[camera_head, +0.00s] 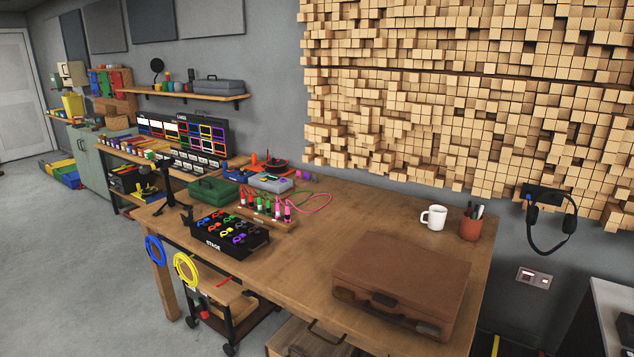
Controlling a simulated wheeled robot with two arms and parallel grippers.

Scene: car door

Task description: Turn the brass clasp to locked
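A brown case (400,275) lies flat and closed on the right part of the wooden table (300,285). Its front side faces the near table edge and carries a dark handle (385,308) and darker corner patches. I cannot make out a brass clasp on it; it is too small or hidden at this distance, so its position cannot be told. Neither of my grippers shows in the head view.
A white mug (433,217) and a terracotta pen cup (471,224) stand behind the case. A black tray labelled STAGE (230,233), a green box (213,191) and a rack with coloured plugs (265,212) are on the left. The table's middle is clear.

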